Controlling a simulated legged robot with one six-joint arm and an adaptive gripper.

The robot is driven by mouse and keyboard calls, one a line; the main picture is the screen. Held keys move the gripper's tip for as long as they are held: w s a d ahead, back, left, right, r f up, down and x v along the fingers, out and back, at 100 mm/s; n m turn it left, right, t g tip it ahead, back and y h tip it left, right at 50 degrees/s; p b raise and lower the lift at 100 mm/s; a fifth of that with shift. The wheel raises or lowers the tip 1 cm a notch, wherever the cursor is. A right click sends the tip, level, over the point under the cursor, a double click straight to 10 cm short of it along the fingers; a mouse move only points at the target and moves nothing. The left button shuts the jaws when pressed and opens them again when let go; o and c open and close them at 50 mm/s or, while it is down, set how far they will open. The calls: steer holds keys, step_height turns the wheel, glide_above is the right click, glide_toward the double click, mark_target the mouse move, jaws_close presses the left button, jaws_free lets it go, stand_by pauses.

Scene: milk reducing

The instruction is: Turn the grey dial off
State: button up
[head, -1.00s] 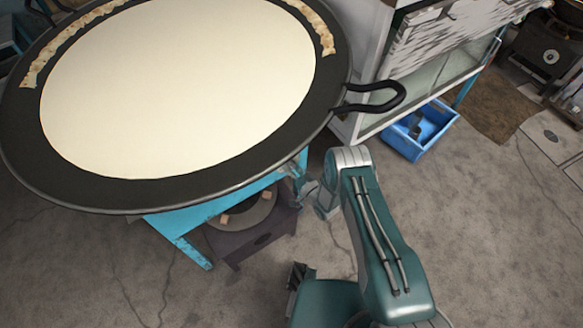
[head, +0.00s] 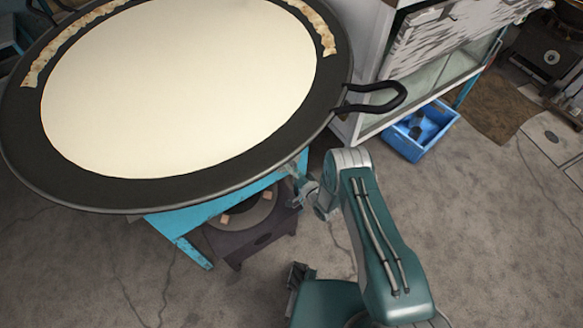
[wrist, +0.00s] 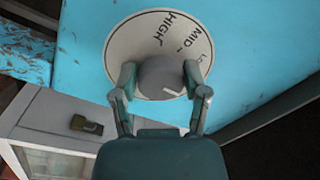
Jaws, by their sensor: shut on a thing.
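The grey dial (wrist: 160,76) is a round knob with a white pointer mark at its lower right. It sits on a white round plate (wrist: 127,42) printed HIGH, MID and a partly hidden third label. The plate is on a turquoise panel (wrist: 250,40). My gripper (wrist: 160,80) has a finger on each side of the dial and is shut on it. In the head view, my gripper (head: 306,188) is small beside the turquoise stand (head: 180,208), and the dial cannot be made out there.
A wide black pan (head: 60,180) of pale liquid sits above the stand, with a handle (head: 385,98) at right. A dark burner unit (head: 240,245) is below. A cabinet (head: 440,60) and blue crate (head: 420,140) stand at right. Floor in front is mostly clear.

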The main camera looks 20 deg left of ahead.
steer(key=o, duration=1.1)
steer(key=shift+w+d, duration=0.1)
steer(key=shift+w, duration=0.15)
steer(key=shift+o, duration=0.2)
steer(key=shift+s+d, duration=0.1)
steer(key=shift+s, duration=0.1)
steer(key=v, duration=1.1)
steer(key=shift+s+d, duration=0.25)
steer(key=shift+f, duration=0.15)
